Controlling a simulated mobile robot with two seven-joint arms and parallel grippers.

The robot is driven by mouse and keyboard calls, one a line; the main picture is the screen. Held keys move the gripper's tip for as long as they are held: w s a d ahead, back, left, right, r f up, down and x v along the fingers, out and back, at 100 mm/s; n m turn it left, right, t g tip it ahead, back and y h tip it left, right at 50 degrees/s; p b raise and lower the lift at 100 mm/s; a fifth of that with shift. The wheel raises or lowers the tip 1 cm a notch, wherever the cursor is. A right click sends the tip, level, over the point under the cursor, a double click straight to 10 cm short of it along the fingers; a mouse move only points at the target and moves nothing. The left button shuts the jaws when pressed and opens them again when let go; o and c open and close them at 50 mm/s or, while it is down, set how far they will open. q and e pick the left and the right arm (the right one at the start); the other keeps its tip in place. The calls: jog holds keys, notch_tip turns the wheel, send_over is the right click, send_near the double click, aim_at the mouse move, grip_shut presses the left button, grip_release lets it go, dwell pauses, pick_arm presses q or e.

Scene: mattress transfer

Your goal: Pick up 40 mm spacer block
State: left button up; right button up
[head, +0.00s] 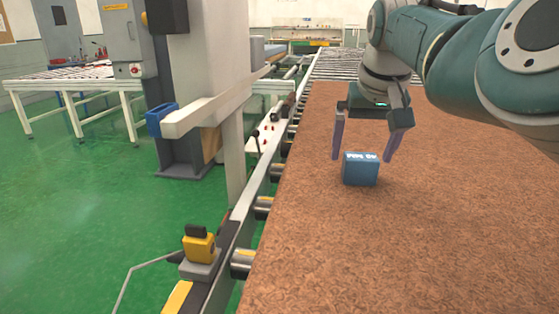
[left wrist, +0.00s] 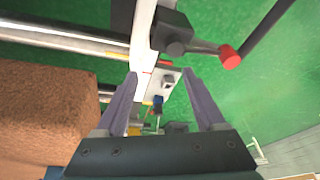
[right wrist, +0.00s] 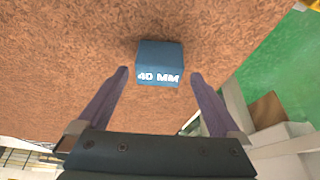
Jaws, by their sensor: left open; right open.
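The 40 mm spacer block (head: 360,171) is a small blue block with white lettering on top. It rests on the brown mattress-like slab (head: 330,250). In the right wrist view the block (right wrist: 160,60) shows "40 MM" and lies just beyond the fingertips, roughly centred between them. My right gripper (head: 362,158) is open and empty, its purple fingers above and to either side of the block in the head view. My left gripper (left wrist: 162,80) is open and empty, over the machine rail beside the slab; it does not show in the head view.
A roller conveyor rail (head: 263,207) runs along the slab's left edge, with a yellow-and-black device (head: 199,246) on it. A grey-white machine column (head: 215,80) stands left of the rail. In the left wrist view a red-tipped lever (left wrist: 229,57) is near my fingers. The slab around the block is clear.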

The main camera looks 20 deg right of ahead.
aim_at(362, 157)
pick_arm(q)
jog(key=shift+d+f+b, duration=0.1)
jog(key=shift+f+b, duration=0.7)
jog(key=shift+f, duration=0.15)
pick_arm(e)
jog(key=x, duration=0.3)
jog(key=shift+f, duration=0.25)
jog(key=shift+d, duration=0.1)
jog(key=shift+c, duration=0.2)
pick_arm(q)
jog(key=shift+d, duration=0.1)
pick_arm(e)
jog(key=c, duration=1.3)
pick_arm(q)
jog(key=shift+r, duration=0.1)
pick_arm(e)
jog(key=shift+r, duration=0.1)
